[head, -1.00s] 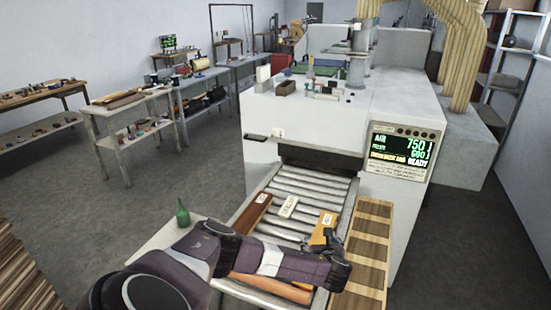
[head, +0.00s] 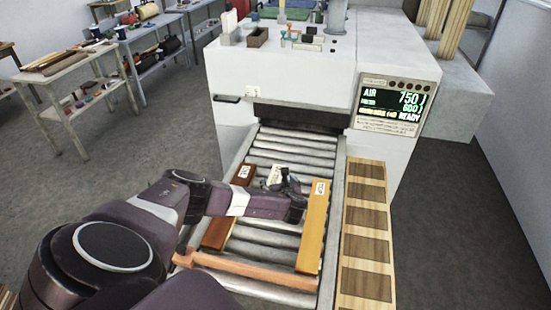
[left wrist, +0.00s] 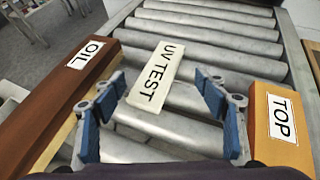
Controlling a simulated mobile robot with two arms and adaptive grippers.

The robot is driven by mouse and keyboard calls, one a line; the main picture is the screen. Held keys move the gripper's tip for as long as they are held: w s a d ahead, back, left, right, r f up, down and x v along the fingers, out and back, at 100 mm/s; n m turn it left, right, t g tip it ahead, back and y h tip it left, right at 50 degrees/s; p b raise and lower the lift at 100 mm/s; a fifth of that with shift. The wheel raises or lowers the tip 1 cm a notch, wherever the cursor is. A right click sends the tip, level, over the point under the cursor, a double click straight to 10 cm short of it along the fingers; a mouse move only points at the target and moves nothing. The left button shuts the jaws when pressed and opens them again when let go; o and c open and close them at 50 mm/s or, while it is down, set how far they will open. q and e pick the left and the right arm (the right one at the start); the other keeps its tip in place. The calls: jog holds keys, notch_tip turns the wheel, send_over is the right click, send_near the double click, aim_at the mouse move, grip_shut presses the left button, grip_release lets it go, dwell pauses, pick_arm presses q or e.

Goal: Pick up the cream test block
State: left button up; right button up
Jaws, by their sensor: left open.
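The cream test block (left wrist: 156,74), labelled "UV TEST", lies on the conveyor rollers. In the head view its far end (head: 275,172) shows, and my left arm hides the rest. My left gripper (left wrist: 160,110) is open with blue fingertips, one on each side of the block's near end, apart from it. In the head view the left gripper (head: 290,190) is over the rollers between two wooden bars. My right gripper is not in view.
A red-brown bar (left wrist: 70,90) labelled "OIL" lies left of the block, and an orange-yellow bar (left wrist: 280,122) labelled "TOP" lies right. An orange crossbar (head: 255,272) spans the near rollers. A sample board (head: 366,225) runs along the right side. The machine (head: 285,75) stands behind.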

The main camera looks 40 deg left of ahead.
aim_at(275, 177)
pick_arm(q)
jog(key=shift+x, duration=0.9)
jog(key=shift+a+f, duration=0.2)
jog(key=shift+a, duration=0.2)
jog(key=shift+w+a+f+p, duration=0.25)
jog(key=shift+w+p, duration=0.15)
jog(key=shift+w+a+f, duration=0.25)
jog(key=shift+a, duration=0.15)
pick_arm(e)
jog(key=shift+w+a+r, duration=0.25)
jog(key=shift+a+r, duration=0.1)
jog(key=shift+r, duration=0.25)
pick_arm(q)
jog(key=c, duration=1.5)
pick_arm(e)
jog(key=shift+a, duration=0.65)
